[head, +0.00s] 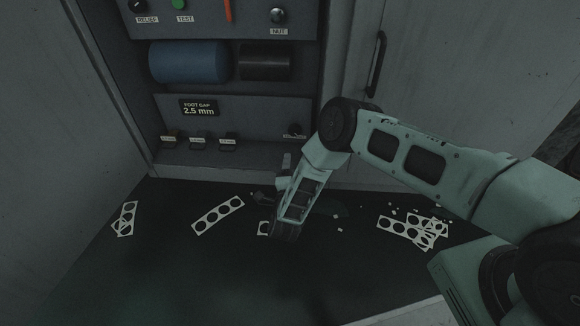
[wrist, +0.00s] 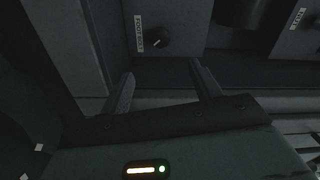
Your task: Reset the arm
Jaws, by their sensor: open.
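My arm reaches in from the right in the head view and bends down at its elbow. My gripper (wrist: 160,88) shows in the wrist view with its two fingers apart and nothing between them. Beyond the fingers is a grey panel with a black knob (wrist: 156,39) and a small white label. In the head view my gripper's end is low, in front of the cabinet's lower ledge, and the fingers are mostly hidden by the wrist.
A control panel has a green button (head: 179,4) and a black knob (head: 277,15). Below are a blue cylinder (head: 188,62) and a black cylinder (head: 265,61). Punched metal strips (head: 217,215) and scraps (head: 415,229) lie on the dark floor. A door handle (head: 376,64) is behind my arm.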

